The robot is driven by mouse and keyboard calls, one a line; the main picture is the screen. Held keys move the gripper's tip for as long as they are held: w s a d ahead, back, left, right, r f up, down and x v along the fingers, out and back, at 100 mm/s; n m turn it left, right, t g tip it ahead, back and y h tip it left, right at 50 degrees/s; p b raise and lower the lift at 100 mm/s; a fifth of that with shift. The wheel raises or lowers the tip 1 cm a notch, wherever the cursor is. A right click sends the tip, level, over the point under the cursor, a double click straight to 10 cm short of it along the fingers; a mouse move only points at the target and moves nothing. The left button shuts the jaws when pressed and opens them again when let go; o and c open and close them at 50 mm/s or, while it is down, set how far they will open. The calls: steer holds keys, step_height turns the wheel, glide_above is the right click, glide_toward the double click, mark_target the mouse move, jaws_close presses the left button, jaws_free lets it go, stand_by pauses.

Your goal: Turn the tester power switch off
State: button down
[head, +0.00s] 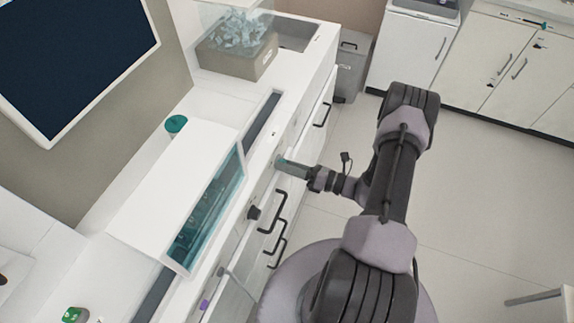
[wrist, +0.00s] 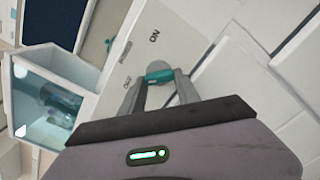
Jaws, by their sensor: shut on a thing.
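The tester (head: 170,190) is a long white machine with a teal-tinted clear window (head: 208,210) on the bench. Its front panel (wrist: 112,84) shows the words ON, POWER and OFF in the wrist view. The power switch (wrist: 159,76) there is a small teal bar on this panel. Its left end points roughly towards OFF, but I cannot tell its exact setting. My gripper (wrist: 160,82) is shut on the teal switch, with a finger on each side. In the head view my gripper (head: 290,167) reaches the panel from the right, and its fingers largely hide the switch.
Black drawer handles (head: 273,212) and a dark knob (head: 253,212) stick out of the front below and left of my gripper. A large screen (head: 75,55) hangs at left.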

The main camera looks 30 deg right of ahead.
steer(key=c, duration=0.9)
jaws_free()
steer(key=p+v, duration=0.2)
steer(key=v, duration=1.5)
steer(key=shift+s+d, duration=0.2)
